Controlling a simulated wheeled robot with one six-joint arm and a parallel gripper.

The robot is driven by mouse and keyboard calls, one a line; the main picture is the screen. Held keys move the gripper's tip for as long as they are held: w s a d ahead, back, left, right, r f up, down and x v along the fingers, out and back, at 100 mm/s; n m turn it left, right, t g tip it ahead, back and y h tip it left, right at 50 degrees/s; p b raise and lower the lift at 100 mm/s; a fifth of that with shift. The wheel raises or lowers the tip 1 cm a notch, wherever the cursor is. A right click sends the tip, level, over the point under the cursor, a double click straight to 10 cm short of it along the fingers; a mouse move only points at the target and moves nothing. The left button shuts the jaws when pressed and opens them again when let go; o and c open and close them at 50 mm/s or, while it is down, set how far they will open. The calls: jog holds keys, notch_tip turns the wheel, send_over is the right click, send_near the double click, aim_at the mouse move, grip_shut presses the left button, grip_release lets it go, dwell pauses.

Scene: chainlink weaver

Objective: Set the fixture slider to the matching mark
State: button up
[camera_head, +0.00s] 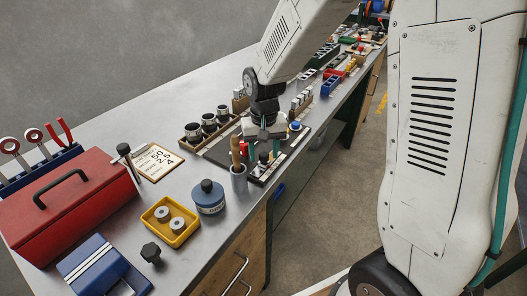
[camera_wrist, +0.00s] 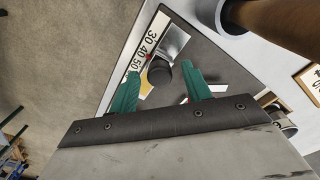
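The fixture (camera_head: 258,178) is a dark plate with a light scale strip near the bench's front edge. In the wrist view the white scale (camera_wrist: 145,45) shows 30, 40 and 50. The slider's round black knob (camera_wrist: 160,72) stands beside the scale near the 50 end, with a small red mark close by. My gripper (camera_head: 262,150) is over the fixture, pointing down. In the wrist view my gripper (camera_wrist: 160,78) is open, with its green fingers apart on either side of the knob and gaps showing. A card (camera_head: 158,161) with handwritten numbers, 50 at the top, lies to the left.
A grey cup (camera_head: 238,182) with wooden-handled tools stands close left of the gripper. A blue jar (camera_head: 208,198), yellow bin (camera_head: 171,236) and red toolbox (camera_head: 70,205) are further left. A tray of black-topped cylinders (camera_head: 193,134) is behind. Several small items line the bench beyond.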

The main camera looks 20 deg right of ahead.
aim_at(264, 154)
notch_tip(264, 154, up, 8)
jog(key=shift+f, duration=0.1)
dwell(0.4)
dwell(0.4)
jog(key=s+d+r+n, duration=0.1)
jog(key=s+r, duration=0.3)
jog(key=s, duration=0.9)
jog(key=s+d+r+n+t, duration=0.1)
jog(key=s+r, duration=0.4)
jog(key=s, duration=0.8)
jog(key=shift+d+r, duration=0.15)
jog(key=shift+d, duration=0.45)
